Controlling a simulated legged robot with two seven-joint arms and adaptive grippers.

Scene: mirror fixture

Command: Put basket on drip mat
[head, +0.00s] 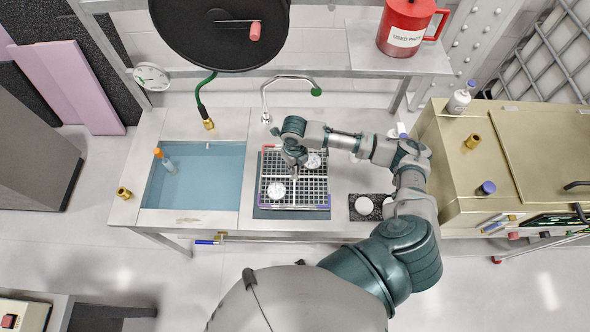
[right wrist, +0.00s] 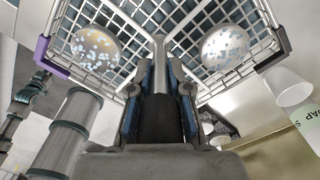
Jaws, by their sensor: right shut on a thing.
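The basket (head: 296,207) is a white wire grid with red and purple corner marks, holding pale round discs (head: 276,190). In the head view it lies over a dark blue-grey mat (head: 268,214), which I take as the drip mat; the mat shows along the basket's front and left edges. Whether the basket touches it I cannot tell. My right gripper (head: 297,166) is over the basket's middle. In the right wrist view the gripper (right wrist: 159,85) is shut on the basket's grey central handle (right wrist: 158,48), with grid (right wrist: 185,20) and discs beyond. My left gripper is not in view.
A blue water basin (head: 195,180) with a bottle (head: 165,160) is left of the mat. A tap (head: 266,110) stands behind. A small dark speckled mat with a white disc (head: 363,205) is to the right. A brass-coloured cabinet (head: 520,150) stands at the far right.

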